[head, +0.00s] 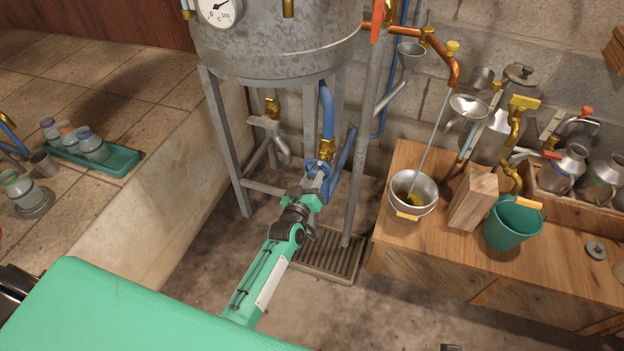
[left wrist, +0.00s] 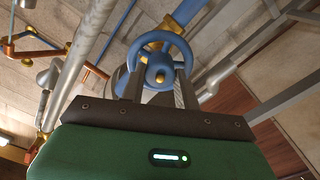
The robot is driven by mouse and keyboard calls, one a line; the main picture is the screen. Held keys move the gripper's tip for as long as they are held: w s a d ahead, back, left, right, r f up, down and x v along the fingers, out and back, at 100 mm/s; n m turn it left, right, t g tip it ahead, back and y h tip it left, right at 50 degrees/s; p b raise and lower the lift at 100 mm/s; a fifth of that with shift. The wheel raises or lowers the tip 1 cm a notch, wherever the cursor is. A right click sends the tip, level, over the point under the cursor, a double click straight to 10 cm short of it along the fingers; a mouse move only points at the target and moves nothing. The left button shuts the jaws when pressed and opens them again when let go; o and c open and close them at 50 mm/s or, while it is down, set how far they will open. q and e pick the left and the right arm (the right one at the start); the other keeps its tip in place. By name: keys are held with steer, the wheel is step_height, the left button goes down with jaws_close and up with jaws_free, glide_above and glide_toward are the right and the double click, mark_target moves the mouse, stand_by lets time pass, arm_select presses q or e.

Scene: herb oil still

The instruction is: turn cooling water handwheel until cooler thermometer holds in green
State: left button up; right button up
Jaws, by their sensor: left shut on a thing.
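The blue cooling water handwheel (head: 319,167) is low on the blue pipe beneath the grey metal tank (head: 270,55). My left gripper (head: 313,184) reaches it from below and is shut on it. In the left wrist view, the two dark fingers of the gripper (left wrist: 160,90) are at the lower part of the handwheel (left wrist: 152,38), on either side of its hub. A white round thermometer dial (head: 217,10) is on the tank front, cut by the top edge of the head view. Its dark needle points up and right. I cannot make out a green band. My right gripper is not in view.
Metal legs (head: 223,140) stand around the handwheel, with a floor grate (head: 335,262) below. At right, a wooden bench (head: 420,245) holds a metal bowl (head: 427,193), a wood block (head: 473,198) and a green bucket (head: 512,230). A tiled ledge (head: 130,215) is at left.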

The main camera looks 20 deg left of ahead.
arm_select(q)
steer(key=o, duration=1)
steer(key=shift+c, duration=0.2)
steer(key=shift+s, duration=0.5)
steer(key=s+p, duration=0.1)
steer(key=s, duration=1.1)
steer(key=shift+s+a, duration=0.25)
steer(key=shift+s, duration=0.15)
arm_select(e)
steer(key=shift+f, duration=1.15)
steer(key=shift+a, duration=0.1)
